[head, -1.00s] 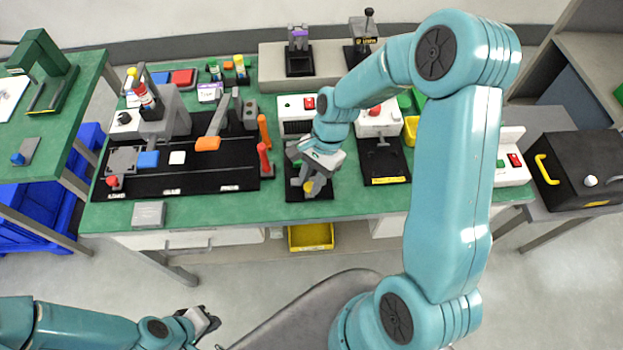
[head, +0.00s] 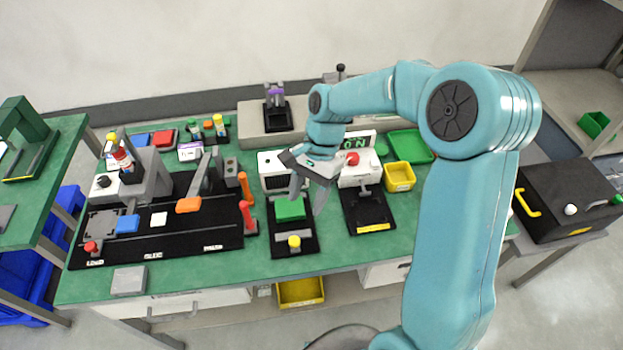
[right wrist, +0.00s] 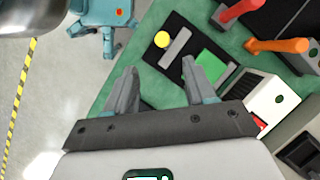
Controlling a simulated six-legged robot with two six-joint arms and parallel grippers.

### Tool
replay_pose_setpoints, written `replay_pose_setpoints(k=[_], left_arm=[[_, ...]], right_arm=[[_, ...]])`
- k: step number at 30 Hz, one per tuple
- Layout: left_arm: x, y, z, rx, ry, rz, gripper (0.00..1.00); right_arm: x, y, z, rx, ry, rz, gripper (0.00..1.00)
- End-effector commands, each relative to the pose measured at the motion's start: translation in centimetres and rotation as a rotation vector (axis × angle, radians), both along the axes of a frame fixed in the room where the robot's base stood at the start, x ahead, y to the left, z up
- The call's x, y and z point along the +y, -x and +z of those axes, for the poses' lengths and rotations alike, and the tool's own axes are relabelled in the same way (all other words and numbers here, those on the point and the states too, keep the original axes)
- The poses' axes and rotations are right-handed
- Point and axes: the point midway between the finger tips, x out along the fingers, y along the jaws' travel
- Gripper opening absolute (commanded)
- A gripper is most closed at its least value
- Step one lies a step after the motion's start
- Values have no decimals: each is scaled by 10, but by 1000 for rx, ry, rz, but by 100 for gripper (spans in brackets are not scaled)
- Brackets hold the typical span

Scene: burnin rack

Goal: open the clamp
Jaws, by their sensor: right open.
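The fixture that looks like the clamp is a black base plate (head: 279,249) with a green block (head: 290,209), a grey bar and a yellow knob (head: 294,242), on the green bench. The right wrist view also shows the green block (right wrist: 215,66), grey bar (right wrist: 175,47) and yellow knob (right wrist: 162,40). The bar lies beside the green block, not across it. My right gripper (head: 307,199) is open and empty, above the fixture. In the right wrist view its fingers (right wrist: 160,82) are spread with nothing between them. My left gripper is out of view.
An orange handle (head: 244,187) and a red handle (head: 247,216) stand just left of the fixture. A white box with a red button (head: 352,160) and a black plate (head: 367,212) are on its right. A yellow bin (head: 399,177) stands farther right.

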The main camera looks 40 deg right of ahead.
Motion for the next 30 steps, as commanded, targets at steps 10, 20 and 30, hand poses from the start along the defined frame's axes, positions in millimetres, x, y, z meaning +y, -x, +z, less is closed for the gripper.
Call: replay_pose_setpoints(k=[10, 20, 30], left_arm=[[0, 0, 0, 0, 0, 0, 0], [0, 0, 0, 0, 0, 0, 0], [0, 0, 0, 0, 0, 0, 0]], right_arm=[[-17, -4, 42, 2, -1, 1, 55], [-17, -4, 43, 2, -1, 1, 55], [-17, -4, 43, 2, -1, 1, 55]])
